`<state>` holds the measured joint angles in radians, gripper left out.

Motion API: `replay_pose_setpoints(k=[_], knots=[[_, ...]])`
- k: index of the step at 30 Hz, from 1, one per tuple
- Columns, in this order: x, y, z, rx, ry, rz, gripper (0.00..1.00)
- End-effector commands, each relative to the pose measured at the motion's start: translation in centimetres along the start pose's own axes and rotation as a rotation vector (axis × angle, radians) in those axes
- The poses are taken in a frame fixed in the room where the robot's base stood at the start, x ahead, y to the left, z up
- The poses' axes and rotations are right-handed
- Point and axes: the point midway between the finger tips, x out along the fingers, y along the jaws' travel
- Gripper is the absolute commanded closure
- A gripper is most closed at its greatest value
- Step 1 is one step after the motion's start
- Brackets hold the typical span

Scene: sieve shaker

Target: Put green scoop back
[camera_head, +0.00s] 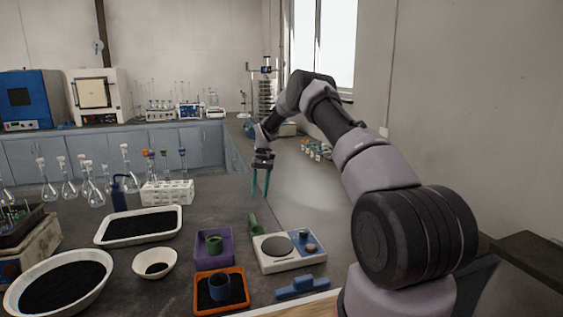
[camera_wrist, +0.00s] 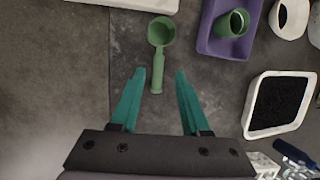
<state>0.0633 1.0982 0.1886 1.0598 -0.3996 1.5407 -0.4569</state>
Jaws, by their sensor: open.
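The green scoop (camera_wrist: 160,34) lies on the dark bench top in the wrist view, with its round bowl away from me and its handle pointing toward my gripper. In the head view the scoop (camera_head: 253,224) lies between the white balance (camera_head: 268,262) and the purple tray (camera_head: 228,258). My gripper (camera_wrist: 160,74) is open and empty, with its teal fingers on either side of the handle end in the picture. In the head view my gripper (camera_head: 260,194) hangs pointing down above the bench, apart from the scoop. A green cup (camera_head: 214,244) stands in the purple tray.
An orange tray (camera_head: 239,275) with a blue cup stands in front of the purple tray. A blue object (camera_head: 302,287) lies at the front right. A white bowl (camera_head: 143,259), a white tray of black granules (camera_head: 176,229) and a white rack (camera_head: 180,194) stand left.

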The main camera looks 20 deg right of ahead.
Motion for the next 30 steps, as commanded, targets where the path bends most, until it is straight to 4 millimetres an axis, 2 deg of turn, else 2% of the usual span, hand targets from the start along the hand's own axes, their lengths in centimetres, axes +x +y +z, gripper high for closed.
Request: replay_pose_setpoints(k=[4, 8, 12, 14, 18, 24, 30], knots=[[-3.9, -1.0, 1.6, 0.001, 0.045, 0.012, 0.54], [-9.8, -2.4, 5.1, 0.011, 0.124, 0.032, 0.54], [-15.9, -3.9, 10.3, 0.031, 0.218, 0.047, 0.54], [-18.1, -4.4, 12.8, 0.043, 0.260, 0.051, 0.54], [-22.3, -5.3, 19.0, 0.072, 0.359, 0.053, 0.54], [-25.9, -6.1, 28.5, 0.120, 0.502, 0.040, 0.54], [-26.6, -6.2, 37.8, 0.171, 0.647, 0.004, 0.54]])
